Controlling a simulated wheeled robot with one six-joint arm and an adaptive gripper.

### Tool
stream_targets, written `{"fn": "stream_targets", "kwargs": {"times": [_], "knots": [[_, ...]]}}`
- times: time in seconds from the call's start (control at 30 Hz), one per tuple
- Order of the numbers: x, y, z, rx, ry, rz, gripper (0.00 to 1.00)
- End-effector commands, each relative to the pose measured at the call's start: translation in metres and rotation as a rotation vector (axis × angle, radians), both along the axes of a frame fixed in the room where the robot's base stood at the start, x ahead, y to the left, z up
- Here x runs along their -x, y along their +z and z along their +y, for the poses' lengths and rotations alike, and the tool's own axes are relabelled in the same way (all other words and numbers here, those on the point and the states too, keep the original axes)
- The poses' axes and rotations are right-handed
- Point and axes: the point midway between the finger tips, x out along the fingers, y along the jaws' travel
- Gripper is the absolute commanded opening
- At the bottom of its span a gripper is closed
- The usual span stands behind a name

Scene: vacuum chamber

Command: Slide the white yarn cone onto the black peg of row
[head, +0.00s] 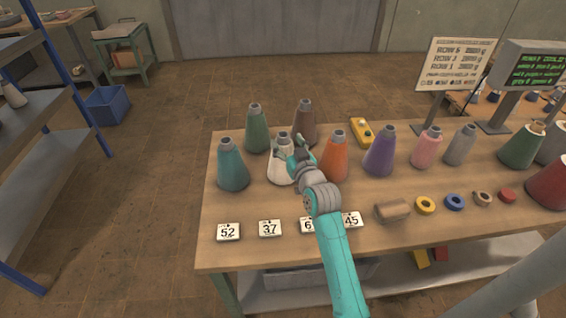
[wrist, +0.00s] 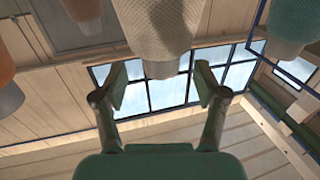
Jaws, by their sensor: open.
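The white yarn cone (head: 276,174) stands upright on the workbench, between the teal cone and the orange cone, with a grey top. My gripper (head: 289,147) is at its upper part and hides some of its right side. In the wrist view the pale textured cone (wrist: 158,24) hangs from the top edge, its narrow end pointing down the picture. My gripper's two fingers (wrist: 161,80) are spread apart, one to each side of that narrow end, with gaps visible. I cannot make out a black peg in either view.
Teal (head: 232,167), green (head: 257,132), brown (head: 305,125), orange (head: 335,160) and purple (head: 380,153) cones stand close around. Number cards (head: 228,232) lie along the front of the workbench (head: 225,256). A row sign (head: 455,62) stands at back right.

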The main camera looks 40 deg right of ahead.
Motion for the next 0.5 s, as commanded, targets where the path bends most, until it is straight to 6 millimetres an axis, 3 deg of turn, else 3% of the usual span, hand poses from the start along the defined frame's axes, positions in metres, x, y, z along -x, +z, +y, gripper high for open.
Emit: {"fn": "stream_targets", "kwargs": {"times": [0.2, 0.5], "knots": [[-0.028, -0.001, -0.008, 0.001, 0.001, 0.000, 0.72], [-0.033, -0.002, -0.010, 0.001, 0.000, 0.001, 0.72]]}}
